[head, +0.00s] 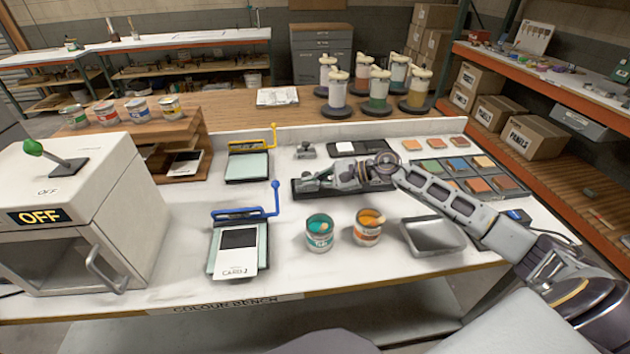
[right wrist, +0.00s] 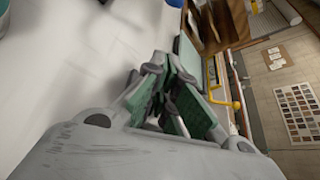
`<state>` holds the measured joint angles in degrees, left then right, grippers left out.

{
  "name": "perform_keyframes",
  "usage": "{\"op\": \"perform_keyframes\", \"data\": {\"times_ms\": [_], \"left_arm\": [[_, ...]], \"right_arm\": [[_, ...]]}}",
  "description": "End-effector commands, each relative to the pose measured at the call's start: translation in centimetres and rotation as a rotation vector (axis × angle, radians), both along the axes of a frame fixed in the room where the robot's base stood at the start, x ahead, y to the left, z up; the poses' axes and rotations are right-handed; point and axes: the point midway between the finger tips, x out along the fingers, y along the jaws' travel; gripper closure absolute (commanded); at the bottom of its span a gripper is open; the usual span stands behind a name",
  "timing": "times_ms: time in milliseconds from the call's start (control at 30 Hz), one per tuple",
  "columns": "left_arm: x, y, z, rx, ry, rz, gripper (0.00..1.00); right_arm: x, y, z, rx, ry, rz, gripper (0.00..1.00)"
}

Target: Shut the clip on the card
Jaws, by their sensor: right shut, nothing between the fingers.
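A white card (head: 238,262) with a black square, marked CARD 2, lies on a pale green clipboard (head: 213,262) at the front of the bench. The board's blue clip (head: 240,213) has a bar along the top edge and a ball-ended lever standing up on the right. I cannot tell whether the bar presses on the card. A second pale green board (head: 247,167) with a yellow clip (head: 262,143) lies behind; its clip also shows in the right wrist view (right wrist: 236,107). My right gripper (head: 303,184) is shut and empty, right of both boards. My left gripper is out of view.
Teal (head: 319,234) and orange (head: 367,228) paint cans stand right of the card board, beside a grey tray (head: 432,236). A white box (head: 75,200) reading OFF stands left. A dark rack of colour tiles (head: 462,172) lies at the right. Bare bench surrounds the boards.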

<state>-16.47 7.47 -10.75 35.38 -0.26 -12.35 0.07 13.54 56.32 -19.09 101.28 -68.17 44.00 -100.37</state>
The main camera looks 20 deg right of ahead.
Motion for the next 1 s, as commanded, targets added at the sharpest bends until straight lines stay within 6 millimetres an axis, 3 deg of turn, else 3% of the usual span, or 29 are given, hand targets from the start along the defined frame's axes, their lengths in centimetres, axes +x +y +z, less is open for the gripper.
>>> {"op": "perform_keyframes", "data": {"times_ms": [400, 867, 1000], "left_arm": [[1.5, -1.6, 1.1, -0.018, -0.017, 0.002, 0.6], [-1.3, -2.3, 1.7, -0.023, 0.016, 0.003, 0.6], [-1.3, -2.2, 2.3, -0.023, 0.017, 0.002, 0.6]], "right_arm": [[2.1, 3.2, -1.3, 0.002, -0.002, 0.0, 1.0], [4.0, 6.4, -2.7, 0.002, 0.0, 0.001, 1.0], [3.5, 6.6, -1.9, -0.002, 0.0, 0.0, 1.0]]}}
